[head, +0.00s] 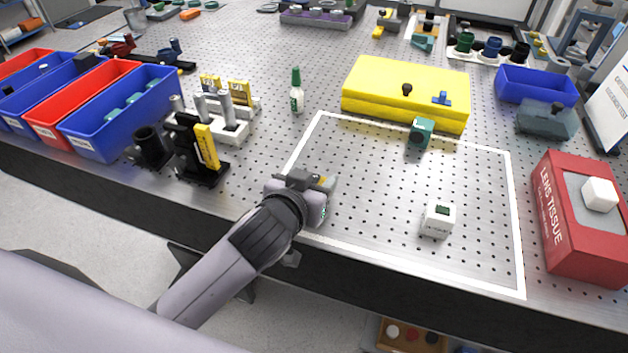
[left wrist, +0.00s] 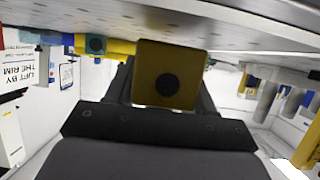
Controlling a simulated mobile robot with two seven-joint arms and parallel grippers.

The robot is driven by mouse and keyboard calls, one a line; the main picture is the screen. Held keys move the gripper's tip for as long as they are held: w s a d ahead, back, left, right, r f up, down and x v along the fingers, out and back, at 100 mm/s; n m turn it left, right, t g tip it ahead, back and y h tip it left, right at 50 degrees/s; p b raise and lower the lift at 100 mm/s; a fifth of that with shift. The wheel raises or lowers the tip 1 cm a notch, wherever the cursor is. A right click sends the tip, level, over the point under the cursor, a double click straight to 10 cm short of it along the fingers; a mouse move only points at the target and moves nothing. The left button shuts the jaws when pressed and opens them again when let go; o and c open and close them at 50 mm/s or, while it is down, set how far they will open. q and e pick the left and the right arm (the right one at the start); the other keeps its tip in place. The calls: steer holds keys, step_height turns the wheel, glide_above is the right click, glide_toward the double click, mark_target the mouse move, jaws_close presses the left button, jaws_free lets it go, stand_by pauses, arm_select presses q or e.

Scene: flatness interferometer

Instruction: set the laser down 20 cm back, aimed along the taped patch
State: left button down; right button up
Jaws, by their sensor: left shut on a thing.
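My left gripper (head: 318,183) is at the near left corner of the taped patch (head: 420,132), which is a white tape outline on the perforated table. It is shut on a squarish block with a dark round spot, apparently the laser (left wrist: 168,80), golden brown in the left wrist view. In the head view the gripper mostly hides the laser; only a small yellowish bit shows. I cannot tell if the laser touches the table. A teal block (head: 422,134) with a dark round face stands at the patch's far edge. My right gripper is out of view.
A yellow case (head: 400,85) lies behind, a red tissue box (head: 575,240) right. Black and white mounts (head: 200,150) and a small bottle (head: 297,95) stand left. The table's front edge is close.

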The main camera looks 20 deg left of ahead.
arm_select(q)
steer(key=shift+f, duration=0.15)
steer(key=shift+f, duration=0.15)
steer(key=shift+c, duration=2)
jaws_free()
steer(key=shift+f, duration=0.15)
